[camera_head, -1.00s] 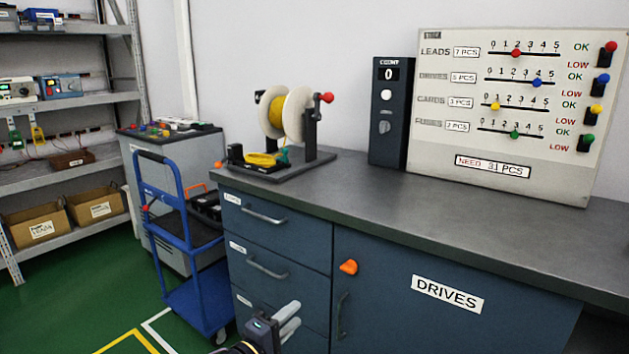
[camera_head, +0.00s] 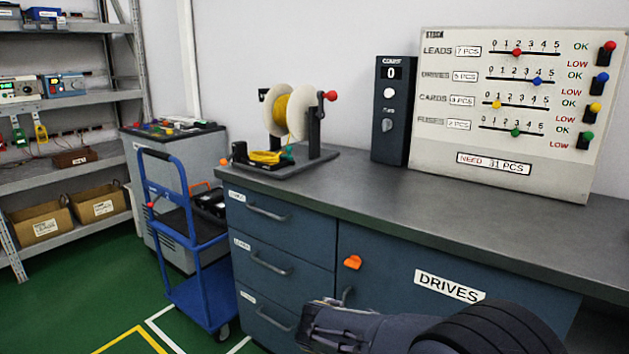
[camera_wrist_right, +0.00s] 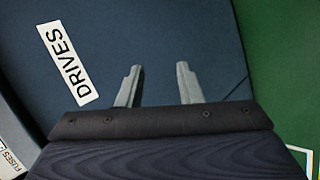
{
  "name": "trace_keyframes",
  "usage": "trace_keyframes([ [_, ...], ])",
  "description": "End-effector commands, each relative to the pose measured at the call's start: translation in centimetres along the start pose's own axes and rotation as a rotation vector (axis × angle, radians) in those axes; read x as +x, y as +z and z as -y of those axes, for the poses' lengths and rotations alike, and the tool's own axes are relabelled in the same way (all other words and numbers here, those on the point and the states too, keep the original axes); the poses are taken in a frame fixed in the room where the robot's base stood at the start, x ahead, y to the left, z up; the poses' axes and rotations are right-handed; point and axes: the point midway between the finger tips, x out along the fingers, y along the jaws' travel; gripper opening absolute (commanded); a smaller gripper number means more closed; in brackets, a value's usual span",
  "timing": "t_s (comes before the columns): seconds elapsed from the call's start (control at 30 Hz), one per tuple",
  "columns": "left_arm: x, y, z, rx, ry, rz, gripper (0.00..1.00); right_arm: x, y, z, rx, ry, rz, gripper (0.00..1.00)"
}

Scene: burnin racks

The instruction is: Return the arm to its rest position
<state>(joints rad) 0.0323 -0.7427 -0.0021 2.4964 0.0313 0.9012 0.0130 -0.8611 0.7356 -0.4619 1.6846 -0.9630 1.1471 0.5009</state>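My right arm (camera_head: 400,330) comes in at the bottom right of the head view, in front of the blue cabinet. Its fingertips do not show clearly there. In the right wrist view my right gripper (camera_wrist_right: 158,85) has two grey fingers apart, with nothing between them. The blue cabinet front with the DRIVES label (camera_wrist_right: 68,65) lies beyond the fingers. That label (camera_head: 449,287) also shows in the head view. My left gripper is not in view.
The grey worktop (camera_head: 400,190) carries a wire spool (camera_head: 291,112), a dark counter box (camera_head: 393,110) and a sign board (camera_head: 515,115). An orange knob (camera_head: 352,262) juts from the cabinet. A blue cart (camera_head: 190,270) stands left. Green floor (camera_head: 80,290) is open there.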

Motion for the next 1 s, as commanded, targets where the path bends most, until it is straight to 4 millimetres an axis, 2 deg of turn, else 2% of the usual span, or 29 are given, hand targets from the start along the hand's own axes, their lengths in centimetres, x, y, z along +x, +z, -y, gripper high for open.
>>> trace_keyframes([
  [0.03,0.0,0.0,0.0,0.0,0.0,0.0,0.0,0.9,2.5,-0.8,0.048,-0.104,0.035,0.33],
  [0.1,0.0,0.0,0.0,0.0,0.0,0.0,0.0,1.5,5.9,-1.2,0.109,-0.254,0.069,0.33],
  [0.2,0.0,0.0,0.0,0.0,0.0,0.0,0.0,1.4,10.4,-1.4,0.203,-0.454,0.088,0.33],
  [0.37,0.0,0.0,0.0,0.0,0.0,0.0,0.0,-0.5,16.7,-1.4,0.369,-0.718,0.058,0.33],
  [0.5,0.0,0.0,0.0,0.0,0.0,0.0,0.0,-2.9,21.1,-0.9,0.517,-0.882,-0.015,0.33],
  [0.7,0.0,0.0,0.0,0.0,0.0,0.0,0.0,-5.7,24.6,0.2,0.672,-0.988,-0.119,0.33],
  [1.0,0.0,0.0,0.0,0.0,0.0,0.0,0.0,-8.1,27.0,1.9,0.834,-1.023,-0.243,0.33],
])
